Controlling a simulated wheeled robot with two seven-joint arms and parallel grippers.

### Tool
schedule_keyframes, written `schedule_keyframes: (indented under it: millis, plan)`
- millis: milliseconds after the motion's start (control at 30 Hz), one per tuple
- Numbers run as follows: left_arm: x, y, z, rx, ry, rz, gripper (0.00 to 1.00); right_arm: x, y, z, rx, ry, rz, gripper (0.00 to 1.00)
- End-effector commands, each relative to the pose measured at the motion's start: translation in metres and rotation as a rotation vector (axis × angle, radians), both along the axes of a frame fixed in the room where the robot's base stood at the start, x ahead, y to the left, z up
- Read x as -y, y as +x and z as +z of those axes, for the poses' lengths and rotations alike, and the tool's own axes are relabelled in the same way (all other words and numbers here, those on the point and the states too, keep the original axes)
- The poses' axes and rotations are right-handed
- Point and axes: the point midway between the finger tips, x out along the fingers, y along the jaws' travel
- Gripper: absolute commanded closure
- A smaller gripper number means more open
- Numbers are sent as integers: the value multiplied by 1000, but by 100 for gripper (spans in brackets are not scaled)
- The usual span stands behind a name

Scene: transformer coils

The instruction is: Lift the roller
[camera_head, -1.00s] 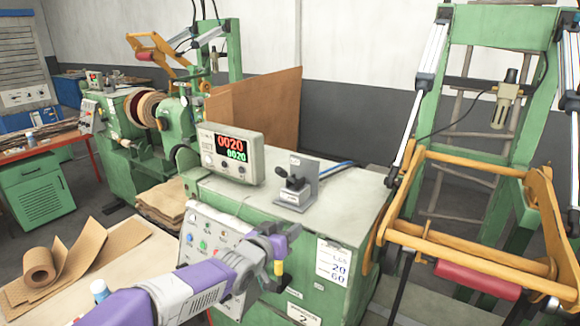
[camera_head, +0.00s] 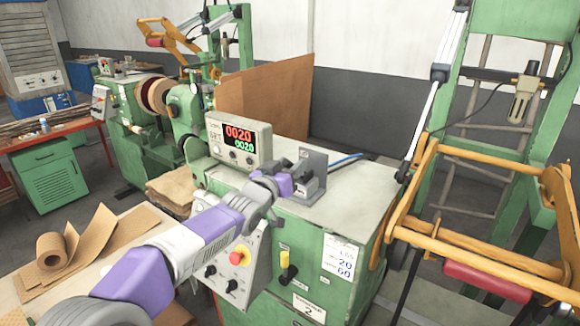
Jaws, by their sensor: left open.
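The red roller (camera_head: 487,281) hangs low at the right, on the orange frame (camera_head: 470,240) of the green machine. My left gripper (camera_head: 300,178) is open, in front of a small grey lever unit (camera_head: 318,160) on top of the green cabinet. The gripper hides most of the lever, so I cannot tell whether the fingers touch it or are around it. The roller is well to the right of this gripper. My right gripper is not in view.
A control box with red and green digits (camera_head: 239,141) stands left of the lever unit. A brown board (camera_head: 265,103) stands behind.

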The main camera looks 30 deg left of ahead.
Motion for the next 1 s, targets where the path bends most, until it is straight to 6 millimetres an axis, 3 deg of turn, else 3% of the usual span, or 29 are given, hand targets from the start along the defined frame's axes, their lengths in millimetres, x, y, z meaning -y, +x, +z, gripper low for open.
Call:
schedule_keyframes:
  millis: [233,533,1000]
  plan:
    - [0,1,0,0,0,0,54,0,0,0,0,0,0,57]
    - [0,1,0,-1,0,0,99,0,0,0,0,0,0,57]
    - [6,5,2,-17,1,-10,100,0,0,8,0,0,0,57]
